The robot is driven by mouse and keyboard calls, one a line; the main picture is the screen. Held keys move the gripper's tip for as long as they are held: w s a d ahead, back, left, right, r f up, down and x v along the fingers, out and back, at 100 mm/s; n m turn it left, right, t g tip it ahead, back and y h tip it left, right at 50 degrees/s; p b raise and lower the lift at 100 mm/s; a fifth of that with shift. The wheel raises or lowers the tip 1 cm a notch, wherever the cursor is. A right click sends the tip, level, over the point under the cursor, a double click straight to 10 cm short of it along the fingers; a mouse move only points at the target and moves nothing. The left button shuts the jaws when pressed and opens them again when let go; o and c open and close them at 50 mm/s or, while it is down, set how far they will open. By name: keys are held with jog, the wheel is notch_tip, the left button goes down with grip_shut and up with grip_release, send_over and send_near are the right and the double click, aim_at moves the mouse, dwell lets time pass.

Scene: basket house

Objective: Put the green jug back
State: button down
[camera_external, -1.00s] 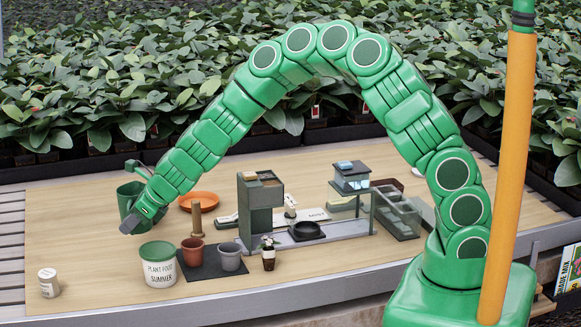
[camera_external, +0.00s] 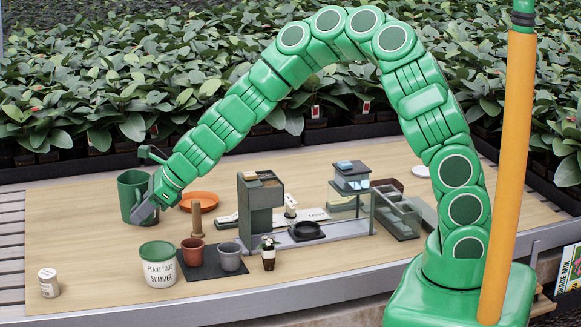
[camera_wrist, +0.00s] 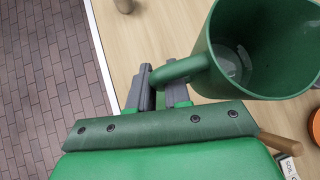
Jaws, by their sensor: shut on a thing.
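The green jug (camera_external: 130,190) is at the left end of the wooden table in the external view, behind the white plant food tub. In the wrist view the jug (camera_wrist: 265,50) fills the upper right, its open mouth facing the camera and its inside looking empty. My gripper (camera_external: 148,208) is at the jug's right front side. In the wrist view my gripper (camera_wrist: 160,88) has its two grey fingers around the jug's handle, shut on it. Whether the jug's base touches the table cannot be told.
A white plant food tub (camera_external: 158,270), terracotta pot (camera_external: 193,256) and grey pot (camera_external: 229,261) stand in front. An orange saucer (camera_external: 205,199) lies right of the jug. A grey stand (camera_external: 262,215) is mid-table. A small white jar (camera_external: 48,284) is front left; the far left tabletop is clear.

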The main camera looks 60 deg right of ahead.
jog(key=shift+w+a+f, duration=0.35)
jog(key=shift+w+f, duration=1.1)
jog(key=shift+w, duration=0.45)
jog(key=shift+w+a+f, duration=0.3)
jog(key=shift+w+f, duration=1.2)
jog(key=shift+w, duration=0.35)
jog(key=shift+w+a+f, duration=0.35)
jog(key=shift+w+f, duration=1.1)
jog(key=shift+w, duration=0.45)
jog(key=shift+a+f, duration=0.1)
jog(key=shift+f, duration=1.45)
jog(key=c, duration=1.1)
grip_release()
jog(key=shift+f, duration=0.1)
